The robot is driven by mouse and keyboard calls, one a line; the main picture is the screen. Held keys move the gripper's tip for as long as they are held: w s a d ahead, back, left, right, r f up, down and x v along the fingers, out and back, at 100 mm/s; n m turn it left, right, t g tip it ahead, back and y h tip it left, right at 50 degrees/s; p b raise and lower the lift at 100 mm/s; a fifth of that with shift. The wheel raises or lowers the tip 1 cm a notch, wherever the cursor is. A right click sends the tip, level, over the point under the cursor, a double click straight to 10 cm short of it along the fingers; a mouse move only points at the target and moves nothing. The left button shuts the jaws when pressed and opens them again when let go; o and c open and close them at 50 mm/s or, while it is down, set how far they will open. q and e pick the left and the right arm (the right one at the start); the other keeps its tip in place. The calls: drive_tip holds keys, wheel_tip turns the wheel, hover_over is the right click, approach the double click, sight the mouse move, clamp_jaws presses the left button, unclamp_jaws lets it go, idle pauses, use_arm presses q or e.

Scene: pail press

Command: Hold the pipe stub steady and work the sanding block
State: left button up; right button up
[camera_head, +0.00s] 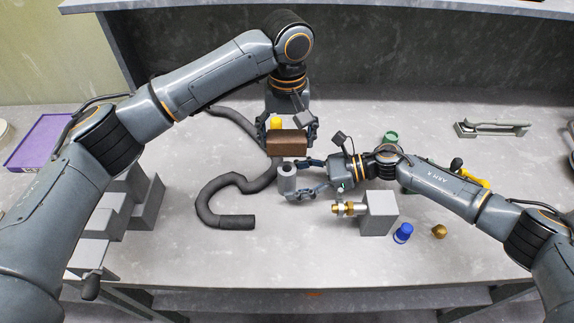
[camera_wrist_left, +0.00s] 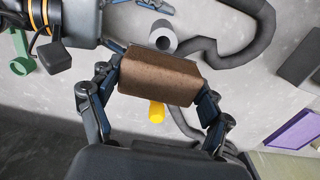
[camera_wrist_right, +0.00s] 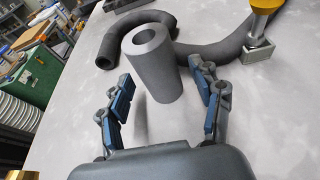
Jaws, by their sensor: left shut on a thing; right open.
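The pipe stub (camera_head: 287,182) is a short grey hollow cylinder standing upright on the table. It also shows in the left wrist view (camera_wrist_left: 162,36) and the right wrist view (camera_wrist_right: 154,65). My left gripper (camera_head: 288,138) is shut on the brown sanding block (camera_head: 287,147), gripping it by its two ends. The block (camera_wrist_left: 160,77) is held just behind the stub in the head view; its exact height is unclear. My right gripper (camera_head: 308,178) is open, with its fingertips on either side of the stub. In the right wrist view, gaps show between fingers and stub.
A dark curved hose (camera_head: 207,203) lies left of the stub. A grey block (camera_head: 380,214) with a brass fitting (camera_head: 345,208), a blue cap (camera_head: 403,233) and a brass piece (camera_head: 439,231) are at front right. Grey stepped blocks (camera_head: 147,203) and a purple tray (camera_head: 40,140) stand left.

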drive_tip(key=v, duration=1.2)
